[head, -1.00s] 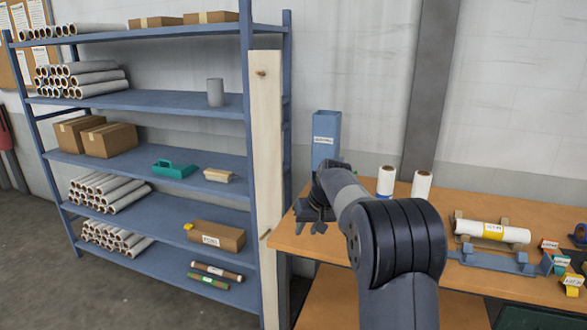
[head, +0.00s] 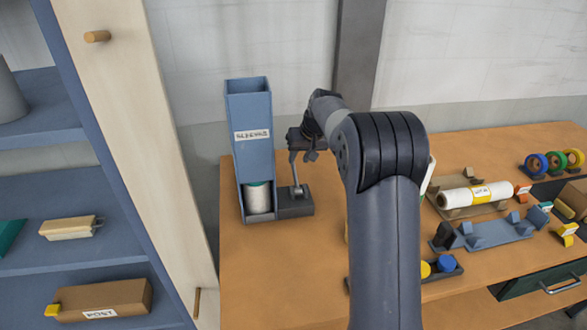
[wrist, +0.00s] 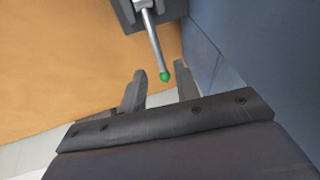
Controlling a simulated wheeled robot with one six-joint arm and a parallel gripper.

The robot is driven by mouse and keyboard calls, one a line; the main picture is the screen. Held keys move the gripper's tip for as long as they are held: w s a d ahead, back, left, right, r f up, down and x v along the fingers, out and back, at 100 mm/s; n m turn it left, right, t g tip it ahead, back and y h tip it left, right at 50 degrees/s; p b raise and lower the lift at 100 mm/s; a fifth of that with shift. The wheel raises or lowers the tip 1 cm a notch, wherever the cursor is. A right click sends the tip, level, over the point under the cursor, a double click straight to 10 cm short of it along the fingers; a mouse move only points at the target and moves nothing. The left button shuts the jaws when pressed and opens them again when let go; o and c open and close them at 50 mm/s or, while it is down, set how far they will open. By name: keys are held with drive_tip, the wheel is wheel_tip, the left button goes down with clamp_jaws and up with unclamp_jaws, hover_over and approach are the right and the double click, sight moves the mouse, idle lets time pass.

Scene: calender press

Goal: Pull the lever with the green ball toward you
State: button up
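The lever (head: 294,172) is a grey rod rising from a dark base (head: 296,204) beside the blue labelled dispenser (head: 252,110). In the wrist view the lever's rod (wrist: 153,38) ends in a green ball (wrist: 165,76). My gripper (head: 303,148) is at the top of the lever in the head view and hides the ball there. In the wrist view my gripper (wrist: 162,70) is open, with the green ball between its two fingers and a visible gap on each side.
A white roll (head: 258,198) stands in the dispenser's bottom opening. The wooden bench (head: 270,265) has clear space in front of the lever. A wooden post (head: 135,130) and blue shelving stand left. A cradled roll (head: 478,194) and blue holder (head: 490,233) lie right.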

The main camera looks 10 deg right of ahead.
sight(294, 166)
drive_tip(key=x, duration=0.3)
drive_tip(key=w+p+x, duration=0.1)
drive_tip(key=x, duration=0.3)
drive_tip(key=shift+f, duration=0.15)
clamp_jaws()
idle(0.3)
